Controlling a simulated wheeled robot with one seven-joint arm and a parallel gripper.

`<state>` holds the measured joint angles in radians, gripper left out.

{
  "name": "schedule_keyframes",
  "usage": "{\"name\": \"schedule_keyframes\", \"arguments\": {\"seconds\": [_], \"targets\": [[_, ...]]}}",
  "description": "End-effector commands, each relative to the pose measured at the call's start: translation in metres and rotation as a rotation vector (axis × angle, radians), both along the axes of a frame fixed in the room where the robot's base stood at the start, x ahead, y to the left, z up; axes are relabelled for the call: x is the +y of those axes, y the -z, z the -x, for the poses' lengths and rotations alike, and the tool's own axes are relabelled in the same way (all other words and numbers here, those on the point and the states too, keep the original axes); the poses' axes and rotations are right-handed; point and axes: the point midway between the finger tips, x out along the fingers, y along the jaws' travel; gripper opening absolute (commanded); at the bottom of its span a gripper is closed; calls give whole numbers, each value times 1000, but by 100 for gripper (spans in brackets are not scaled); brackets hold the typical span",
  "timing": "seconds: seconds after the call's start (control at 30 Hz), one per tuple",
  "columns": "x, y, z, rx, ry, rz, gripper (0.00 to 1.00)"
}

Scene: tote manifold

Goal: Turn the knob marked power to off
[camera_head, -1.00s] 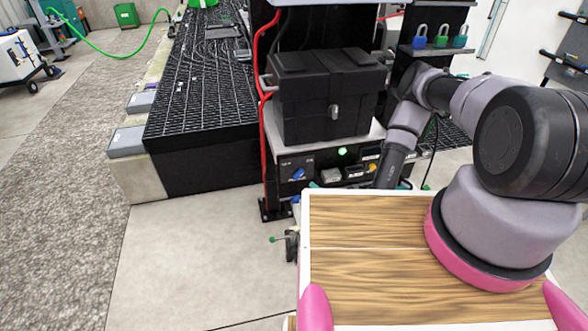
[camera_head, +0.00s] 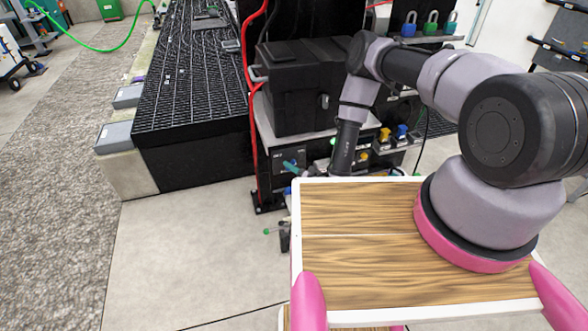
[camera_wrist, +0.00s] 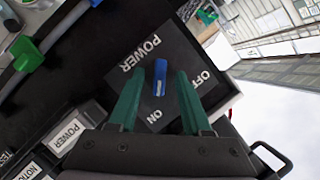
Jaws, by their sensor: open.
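The power knob is a blue bar handle (camera_wrist: 159,77) on a dark square plate (camera_wrist: 190,50) lettered POWER, ON and OFF. In the wrist view a pale mark on the handle's lower end faces the ON lettering. My gripper (camera_wrist: 160,73) is open, with its green fingers on either side of the knob. A gap shows between each finger and the handle. In the head view my gripper (camera_head: 291,166) is at the left end of the front panel, and its fingers largely hide the knob there.
A black box (camera_head: 303,85) stands above the panel. Yellow and blue controls (camera_head: 384,134) sit to the right of my forearm. Red cables (camera_head: 250,90) run down the left side. In the wrist view, a green part (camera_wrist: 25,53) and a POWER label (camera_wrist: 67,133) lie left of the knob.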

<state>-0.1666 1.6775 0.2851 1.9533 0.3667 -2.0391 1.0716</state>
Motion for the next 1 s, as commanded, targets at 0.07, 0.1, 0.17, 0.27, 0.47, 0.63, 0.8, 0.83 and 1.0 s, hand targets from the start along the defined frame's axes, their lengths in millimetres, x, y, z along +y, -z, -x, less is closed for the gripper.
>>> {"name": "schedule_keyframes", "arguments": {"seconds": [0.07,0.1,0.17,0.27,0.47,0.63,0.8,0.83,1.0], "targets": [[0,0,0,0,0,0,49],[0,0,0,0,0,0,49],[0,0,0,0,0,0,37],[0,0,0,0,0,0,0],[0,0,0,-1,0,2,0],[0,0,1,-6,0,26,0],[0,-1,1,-27,1,95,0],[0,-1,1,-30,1,114,0],[1,-1,2,-67,0,242,0]]}}
